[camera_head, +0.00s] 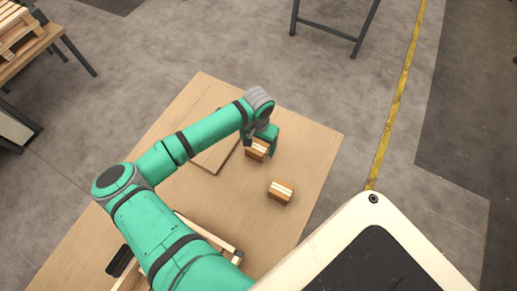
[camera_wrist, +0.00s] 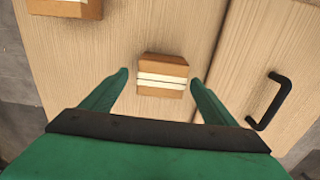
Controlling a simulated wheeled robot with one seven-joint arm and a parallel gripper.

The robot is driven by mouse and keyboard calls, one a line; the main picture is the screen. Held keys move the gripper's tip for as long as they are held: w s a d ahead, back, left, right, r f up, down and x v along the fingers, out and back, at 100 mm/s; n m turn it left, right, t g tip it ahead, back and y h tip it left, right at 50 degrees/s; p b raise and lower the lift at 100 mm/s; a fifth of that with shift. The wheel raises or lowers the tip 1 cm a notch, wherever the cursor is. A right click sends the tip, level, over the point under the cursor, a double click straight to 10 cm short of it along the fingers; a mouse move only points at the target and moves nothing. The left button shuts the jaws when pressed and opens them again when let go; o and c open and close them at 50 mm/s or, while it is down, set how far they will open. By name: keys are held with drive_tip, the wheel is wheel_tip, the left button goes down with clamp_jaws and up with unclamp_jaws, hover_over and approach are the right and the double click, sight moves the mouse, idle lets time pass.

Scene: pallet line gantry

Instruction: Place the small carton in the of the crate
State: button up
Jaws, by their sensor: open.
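A brown carton with pale stripes (camera_head: 256,151) stands on the wooden table under my gripper (camera_head: 264,138). In the wrist view this carton (camera_wrist: 163,88) sits between the two fingertips of my gripper (camera_wrist: 158,77), with gaps at both sides. My gripper is open and empty. A second striped carton (camera_head: 280,191) lies nearer the table's right side; part of it shows at the top left of the wrist view (camera_wrist: 70,8). A wooden slatted frame (camera_head: 228,247), possibly the crate, is mostly hidden behind my arm.
A flat wooden panel (camera_head: 213,153) with a black handle (camera_wrist: 268,101) lies beside the first carton. The table (camera_head: 310,143) is bare towards its right corner. A stand with pallets (camera_head: 25,45) is at the far left.

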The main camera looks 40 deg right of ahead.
drive_tip(key=shift+a+f, duration=0.25)
drive_tip(key=shift+f, duration=0.9)
drive_tip(key=c, duration=1.5)
drive_tip(key=shift+o, duration=0.2)
drive_tip(key=shift+d, duration=0.1)
drive_tip(key=shift+w+r, duration=0.1)
